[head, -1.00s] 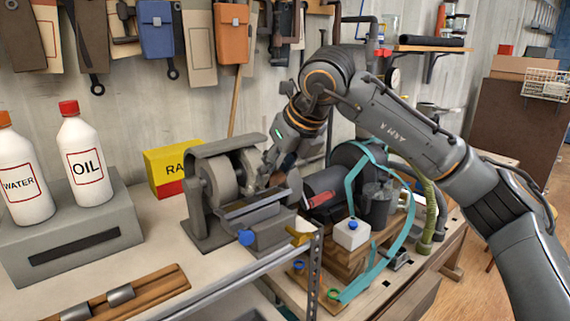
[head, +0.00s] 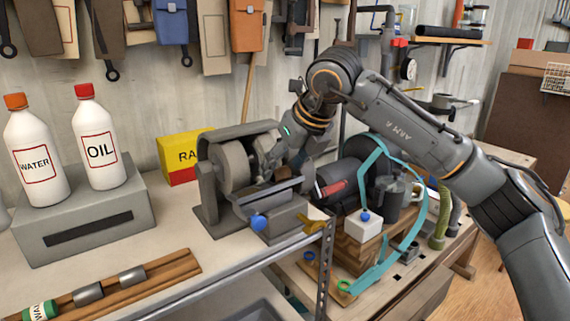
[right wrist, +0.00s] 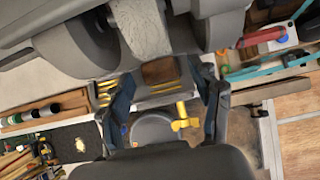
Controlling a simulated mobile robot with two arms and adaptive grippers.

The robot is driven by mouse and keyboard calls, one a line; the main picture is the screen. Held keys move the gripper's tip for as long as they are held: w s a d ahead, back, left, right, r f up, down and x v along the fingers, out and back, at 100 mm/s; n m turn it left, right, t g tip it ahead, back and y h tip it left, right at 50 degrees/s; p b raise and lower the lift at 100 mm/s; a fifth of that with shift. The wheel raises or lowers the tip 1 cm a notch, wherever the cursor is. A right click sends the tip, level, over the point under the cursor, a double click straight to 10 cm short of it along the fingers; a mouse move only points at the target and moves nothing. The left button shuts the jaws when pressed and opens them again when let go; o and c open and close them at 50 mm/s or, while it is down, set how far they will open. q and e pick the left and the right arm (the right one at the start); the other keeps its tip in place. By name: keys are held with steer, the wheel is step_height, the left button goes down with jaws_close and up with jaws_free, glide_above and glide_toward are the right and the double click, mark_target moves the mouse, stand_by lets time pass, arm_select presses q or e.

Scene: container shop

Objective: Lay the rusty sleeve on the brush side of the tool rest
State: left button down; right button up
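The bench grinder (head: 210,190) stands on the bench, with its flat tool rest (head: 284,189) along the front. The rusty sleeve (right wrist: 162,71) is a short brown piece that appears to lie on the tool rest, in front of a pale rough wheel (right wrist: 146,28). In the head view only a small brown part of the sleeve (head: 264,187) shows behind the rest's edge. My right gripper (right wrist: 163,78) reaches down over the right part of the grinder; it also shows in the head view (head: 268,166). Its fingers stand apart on both sides of the sleeve, with gaps visible. My left gripper is out of view.
White OIL (head: 101,139) and WATER (head: 38,159) bottles stand on a grey box at left. A yellow-red box (head: 183,155) is behind the grinder. Right of it are a teal strap (head: 418,222), a white box (head: 363,225) and a mug (head: 388,197). A wooden rack (head: 130,283) lies in front.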

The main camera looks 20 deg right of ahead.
steer(key=shift+r, duration=0.1)
steer(key=v, duration=1.1)
steer(key=shift+s+r, duration=0.25)
steer(key=shift+r, duration=0.1)
